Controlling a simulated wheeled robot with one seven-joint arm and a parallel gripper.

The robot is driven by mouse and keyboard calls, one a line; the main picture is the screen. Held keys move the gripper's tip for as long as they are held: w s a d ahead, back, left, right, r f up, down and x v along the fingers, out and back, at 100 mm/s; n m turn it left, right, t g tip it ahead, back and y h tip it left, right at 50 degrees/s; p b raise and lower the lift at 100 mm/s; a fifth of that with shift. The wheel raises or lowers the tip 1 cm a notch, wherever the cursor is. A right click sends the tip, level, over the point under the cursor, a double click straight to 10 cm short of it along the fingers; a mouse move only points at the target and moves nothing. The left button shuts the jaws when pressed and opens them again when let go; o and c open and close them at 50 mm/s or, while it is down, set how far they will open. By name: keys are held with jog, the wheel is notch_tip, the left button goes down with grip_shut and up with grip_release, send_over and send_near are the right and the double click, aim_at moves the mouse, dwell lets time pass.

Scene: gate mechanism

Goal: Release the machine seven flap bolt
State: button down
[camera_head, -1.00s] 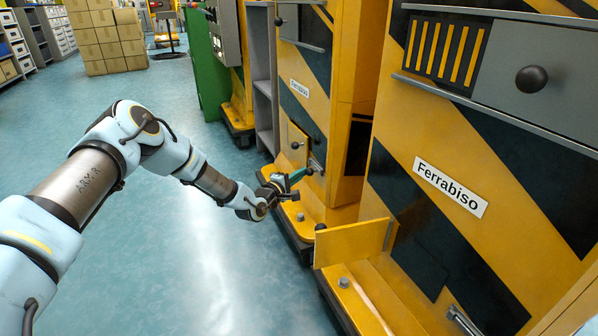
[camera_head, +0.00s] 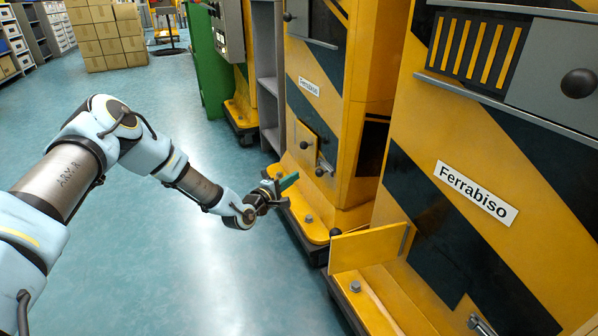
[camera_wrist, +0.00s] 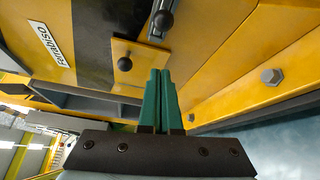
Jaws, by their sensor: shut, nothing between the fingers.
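A small yellow flap (camera_head: 316,138) with a black knob sits flush on the front of the middle machine (camera_head: 345,110). A metal bolt (camera_head: 326,165) with a black handle is at the flap's lower right edge. In the wrist view the flap (camera_wrist: 143,62) lies just beyond the fingertips, and the bolt (camera_wrist: 162,22) is at the top. My gripper (camera_head: 294,179) has green fingers, shut and empty, a little in front of the machine and apart from the bolt. It also shows in the wrist view (camera_wrist: 158,78). I cannot read any machine number, or tell if the bolt is fully drawn.
A nearer yellow machine has a Ferrabiso plate (camera_head: 475,193) and a flap (camera_head: 365,247) standing out from its front. Its yellow base ledge (camera_head: 375,300) juts toward the floor. A green cabinet (camera_head: 207,65) and cartons (camera_head: 107,38) stand farther back. The floor at left is clear.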

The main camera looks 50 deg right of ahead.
jog(key=shift+s+a+r+p, duration=0.1)
jog(key=shift+s+a+p, duration=0.15)
jog(key=shift+a, duration=0.85)
jog(key=shift+s+a+p, duration=0.1)
jog(key=shift+a+p, duration=0.1)
jog(key=shift+a, duration=0.85)
jog(key=shift+w, duration=0.1)
jog(key=w+a+r+m+t+y, duration=0.1)
jog(key=w+a+r+m+y, duration=0.25)
jog(key=a, duration=0.75)
jog(key=w+a+r+y, duration=0.35)
jog(key=w+a, duration=0.25)
jog(key=a, duration=0.4)
jog(key=w+a+r+m+t+y, duration=0.15)
jog(key=w+a+y, duration=0.3)
jog(key=a, duration=0.65)
jog(key=s+a+r+g+y, duration=0.1)
jog(key=s+a+r+y, duration=0.15)
jog(key=a, duration=0.45)
jog(key=s+a+r+y, duration=0.1)
jog(key=s+a+r, duration=0.1)
jog(key=a+r, duration=0.35)
jog(key=s+a+r+g+y, duration=0.2)
jog(key=s+a+r, duration=0.2)
jog(key=s+a, duration=0.75)
notch_tip(320, 180, up, 36)
jog(key=p, duration=3.6)
jog(key=shift+w+a+r+p, duration=0.15)
jog(key=shift+a+p, duration=0.2)
jog(key=shift+a, duration=0.05)
